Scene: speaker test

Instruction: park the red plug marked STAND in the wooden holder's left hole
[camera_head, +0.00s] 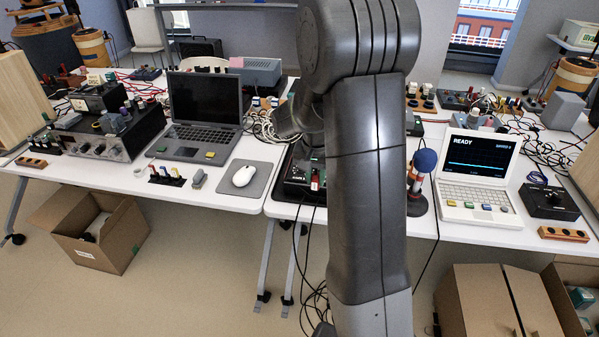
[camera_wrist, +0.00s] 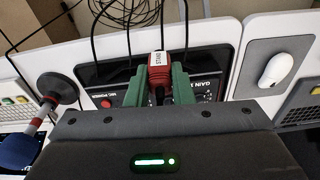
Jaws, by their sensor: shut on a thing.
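The red plug (camera_wrist: 156,74), with a white label reading STAND, sits between the green fingers of my gripper (camera_wrist: 158,82) in the wrist view. The gripper is shut on it, above a black box (camera_wrist: 100,100) with MIC POWER and GAIN lettering. I cannot tell whether the plug's tip is in a socket of the box. In the head view my arm hides most of the gripper. Two wooden blocks with holes show there: one at the left table's front edge (camera_head: 31,162), the other at the far right front edge (camera_head: 563,234).
A microphone with a blue head (camera_head: 425,161) stands right of my arm. A white laptop (camera_head: 477,170) and a black box (camera_head: 548,201) lie farther right. A mouse (camera_head: 243,176) on a grey mat and a dark laptop (camera_head: 205,105) are left. Black cables hang off the front edge.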

